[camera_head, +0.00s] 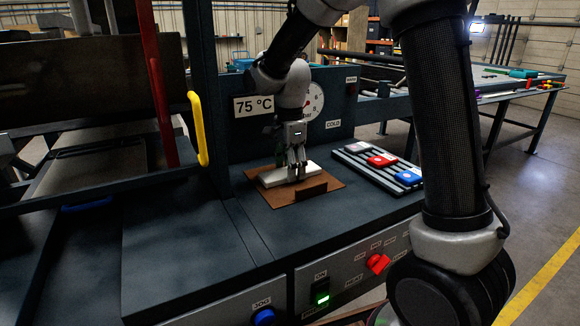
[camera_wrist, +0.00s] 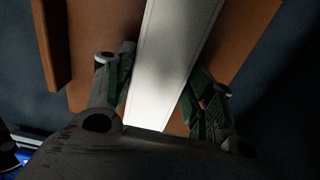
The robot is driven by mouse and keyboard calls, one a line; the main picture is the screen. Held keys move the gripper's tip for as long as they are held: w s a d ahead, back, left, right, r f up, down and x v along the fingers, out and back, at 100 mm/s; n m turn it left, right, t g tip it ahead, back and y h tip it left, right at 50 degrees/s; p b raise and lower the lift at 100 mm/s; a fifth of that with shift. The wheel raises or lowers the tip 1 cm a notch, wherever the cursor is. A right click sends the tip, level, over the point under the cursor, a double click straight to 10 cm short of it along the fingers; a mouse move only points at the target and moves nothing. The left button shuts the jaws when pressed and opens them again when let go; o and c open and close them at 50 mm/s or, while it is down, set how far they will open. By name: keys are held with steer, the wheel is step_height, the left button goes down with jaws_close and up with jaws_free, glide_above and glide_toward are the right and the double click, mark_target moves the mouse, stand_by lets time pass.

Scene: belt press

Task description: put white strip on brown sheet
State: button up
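The white strip (camera_head: 272,178) is a long, flat bar over the brown sheet (camera_head: 284,199) on the press bed. In the wrist view the strip (camera_wrist: 178,45) runs between my fingers, with the brown sheet (camera_wrist: 100,35) behind it on both sides. My gripper (camera_head: 297,172) points down over the strip, with a finger along each side. In the wrist view the green pads of my gripper (camera_wrist: 160,85) lie close against both edges of the strip and look shut on it. Whether the strip's underside touches the sheet is hard to tell.
A slotted rack (camera_head: 378,166) with white, red and blue blocks lies to the right. A yellow handle (camera_head: 198,128) and red post (camera_head: 161,100) stand left. The dark bed at front left is clear.

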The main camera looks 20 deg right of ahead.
steer(key=o, duration=0.4)
steer(key=shift+c, duration=0.2)
step_height(320, 180, up, 12)
steer(key=f, duration=0.1)
steer(key=s+d+r+n+t, duration=0.1)
steer(key=s+d+r+n, duration=0.25)
steer(key=s+d, duration=0.2)
steer(key=s+d+f+n+t, duration=0.1)
steer(key=s+d+n, duration=0.3)
steer(key=s, duration=0.6)
steer(key=s+d+f+n+t, duration=0.2)
steer(key=s+d+n, duration=0.3)
steer(key=s+n, duration=0.3)
steer(key=shift+s+d+f, duration=0.15)
steer(key=shift+s+d, duration=0.05)
steer(key=shift+s, duration=1.05)
